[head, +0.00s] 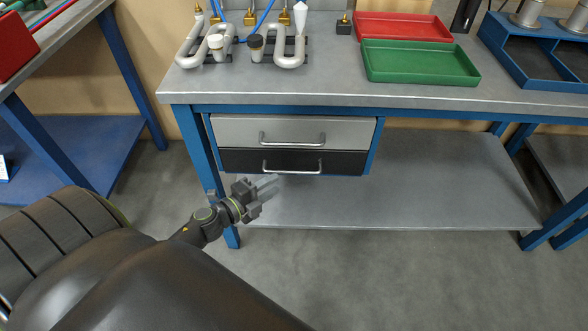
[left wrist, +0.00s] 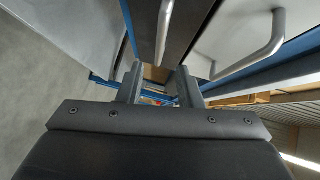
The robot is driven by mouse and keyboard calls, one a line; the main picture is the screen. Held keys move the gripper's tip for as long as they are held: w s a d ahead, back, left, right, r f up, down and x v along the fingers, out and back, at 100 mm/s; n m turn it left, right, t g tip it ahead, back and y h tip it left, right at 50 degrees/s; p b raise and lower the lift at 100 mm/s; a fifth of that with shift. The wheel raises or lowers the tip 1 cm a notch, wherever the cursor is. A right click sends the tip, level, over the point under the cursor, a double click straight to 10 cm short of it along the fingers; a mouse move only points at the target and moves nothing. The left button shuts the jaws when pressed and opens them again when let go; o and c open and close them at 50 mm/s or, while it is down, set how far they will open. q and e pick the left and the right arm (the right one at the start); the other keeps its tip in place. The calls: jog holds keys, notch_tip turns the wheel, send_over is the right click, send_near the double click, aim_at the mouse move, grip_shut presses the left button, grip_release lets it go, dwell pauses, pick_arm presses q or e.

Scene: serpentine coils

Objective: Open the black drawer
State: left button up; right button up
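The black drawer (head: 240,159) is the lower of two drawers under the bench and looks shut, with its front about level with the grey drawer above. Its silver bar handle (head: 292,170) also shows in the left wrist view (left wrist: 164,28). My left gripper (head: 268,184) is just below and left of the handle. In the left wrist view its two fingers (left wrist: 159,88) are apart with nothing held, and the handle runs in line with the gap between them. I cannot tell whether the fingertips reach around it. My right gripper is not in view.
The grey drawer (head: 235,131) with its own handle (head: 292,140) is directly above. A blue bench leg (head: 196,150) stands left of the drawers, and a lower shelf (head: 430,190) lies beneath. The floor in front (head: 400,270) is clear.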

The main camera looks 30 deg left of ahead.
aim_at(292, 173)
pick_arm(q)
jog(key=x, duration=0.9)
grip_shut()
